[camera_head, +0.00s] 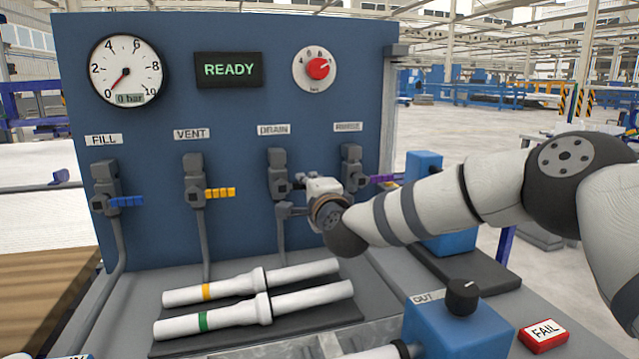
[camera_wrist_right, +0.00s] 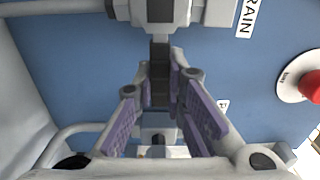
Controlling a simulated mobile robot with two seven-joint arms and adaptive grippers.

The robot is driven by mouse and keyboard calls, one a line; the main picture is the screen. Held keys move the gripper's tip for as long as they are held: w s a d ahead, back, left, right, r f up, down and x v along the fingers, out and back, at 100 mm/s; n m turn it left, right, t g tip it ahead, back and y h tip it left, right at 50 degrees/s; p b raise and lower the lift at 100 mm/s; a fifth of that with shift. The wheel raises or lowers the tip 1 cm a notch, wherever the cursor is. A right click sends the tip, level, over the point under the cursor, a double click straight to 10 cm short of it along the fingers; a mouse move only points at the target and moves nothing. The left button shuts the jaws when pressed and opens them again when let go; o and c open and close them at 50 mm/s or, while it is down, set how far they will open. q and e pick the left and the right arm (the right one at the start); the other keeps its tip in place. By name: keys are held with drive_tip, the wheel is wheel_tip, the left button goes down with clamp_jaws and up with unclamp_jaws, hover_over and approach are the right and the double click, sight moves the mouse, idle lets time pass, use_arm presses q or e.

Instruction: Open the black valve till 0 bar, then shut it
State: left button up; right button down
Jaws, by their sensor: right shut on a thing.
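The black valve (camera_head: 278,175) sits under the DRAIN label (camera_head: 273,129) on the blue panel. Its black lever shows in the right wrist view (camera_wrist_right: 160,58) and points sideways to the right on the panel. My right gripper (camera_head: 304,187) has its purple-padded fingers on the lever; they also show in the right wrist view (camera_wrist_right: 161,82). The gripper hides most of the lever in the head view. The pressure gauge (camera_head: 126,70) has its needle at 0 and its readout says 0 bar. The display (camera_head: 229,69) reads READY. My left gripper is not in view.
FILL valve with blue lever (camera_head: 125,202), VENT valve with yellow lever (camera_head: 220,193) and a purple lever (camera_head: 384,178) flank it. A red knob (camera_head: 318,68) sits above. Two white pipes (camera_head: 235,287) lie in front.

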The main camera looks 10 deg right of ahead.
drive_tip(key=shift+f, duration=0.1)
idle(0.4)
drive_tip(key=c, duration=1.6)
unclamp_jaws()
drive_tip(key=shift+a, duration=0.1)
drive_tip(key=s, duration=1.2)
drive_tip(key=shift+d, duration=0.25)
drive_tip(key=shift+f, duration=0.1)
